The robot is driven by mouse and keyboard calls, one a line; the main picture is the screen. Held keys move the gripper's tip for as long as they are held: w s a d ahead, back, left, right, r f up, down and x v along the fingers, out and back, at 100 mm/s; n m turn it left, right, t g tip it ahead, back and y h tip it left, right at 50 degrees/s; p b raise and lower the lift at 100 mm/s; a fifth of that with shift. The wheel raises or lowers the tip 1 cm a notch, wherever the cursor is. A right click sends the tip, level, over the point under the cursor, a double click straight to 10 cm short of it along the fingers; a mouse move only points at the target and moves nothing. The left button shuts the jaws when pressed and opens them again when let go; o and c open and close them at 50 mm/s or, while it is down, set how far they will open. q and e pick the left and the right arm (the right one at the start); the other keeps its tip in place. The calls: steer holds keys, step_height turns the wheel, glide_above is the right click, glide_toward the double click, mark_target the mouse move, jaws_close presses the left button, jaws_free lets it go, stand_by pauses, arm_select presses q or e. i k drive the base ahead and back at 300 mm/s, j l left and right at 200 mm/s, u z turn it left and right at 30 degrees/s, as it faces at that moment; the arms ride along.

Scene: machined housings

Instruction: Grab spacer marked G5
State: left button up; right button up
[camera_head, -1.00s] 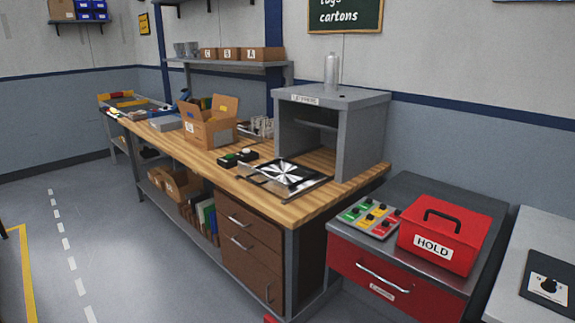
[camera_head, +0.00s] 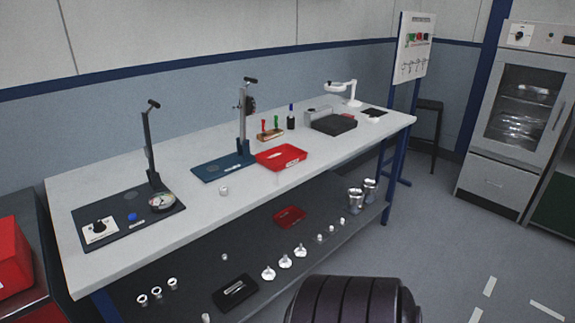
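No marking G5 can be read on any part from here. Small silvery parts lie on the dark lower shelf: a group of ring-like pieces (camera_head: 157,292) at the left, flanged pieces (camera_head: 285,262) in the middle and smaller pieces (camera_head: 331,229) to the right. A lone small piece (camera_head: 224,257) lies behind them. Another small pale part (camera_head: 224,190) sits on the bench top. I cannot tell which, if any, is the spacer. Neither gripper shows in the view.
The white bench top (camera_head: 330,160) carries a black gauge board (camera_head: 110,235), a blue stand (camera_head: 225,166), a red tray (camera_head: 281,158) and a magnifier lamp (camera_head: 345,88). The shelf holds a black tray (camera_head: 235,293), a red tray (camera_head: 290,216) and metal cups (camera_head: 355,200). Floor at right is clear.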

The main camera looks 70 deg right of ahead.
mark_target(224, 190)
steer(key=z, duration=1.8)
steer(key=i+l+u, duration=0.1)
steer(key=u, duration=0.3)
steer(key=l+u, duration=0.2)
steer(key=u, duration=0.15)
steer(key=i+l+u, duration=0.1)
steer(key=l+u, duration=0.15)
steer(key=u, duration=0.15)
steer(key=l+u, duration=0.2)
steer(key=u, duration=0.15)
